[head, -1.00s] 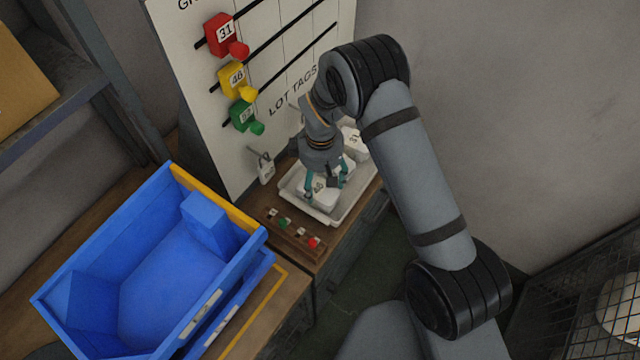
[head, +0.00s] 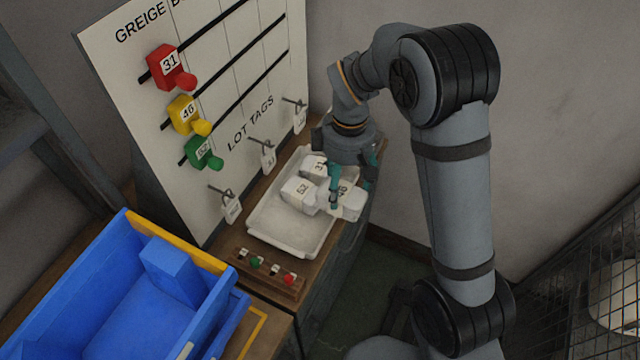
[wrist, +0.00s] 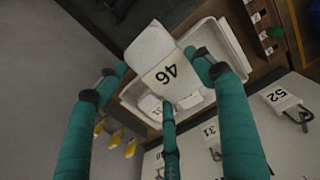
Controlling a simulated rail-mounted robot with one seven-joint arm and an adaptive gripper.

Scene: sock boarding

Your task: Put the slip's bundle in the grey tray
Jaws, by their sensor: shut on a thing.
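My gripper (head: 350,184) is shut on a white bundle labelled 46 (head: 351,206), at the right side of a pale shallow tray (head: 282,240). In the wrist view bundle 46 (wrist: 150,50) sits between my teal fingers (wrist: 157,76), its label facing the camera. I cannot tell whether it touches the tray or the other bundles. A bundle labelled 52 (head: 296,194) and one labelled 31 (head: 312,166) lie in the tray, left of my gripper. No slip can be made out.
A white board (head: 215,60) carries red 31, yellow 46 and green 52 markers, with lot tags (head: 231,208) on hooks below. A button strip (head: 268,272) lies in front of the tray. A blue bin (head: 130,310) stands front left, a wire basket (head: 600,300) right.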

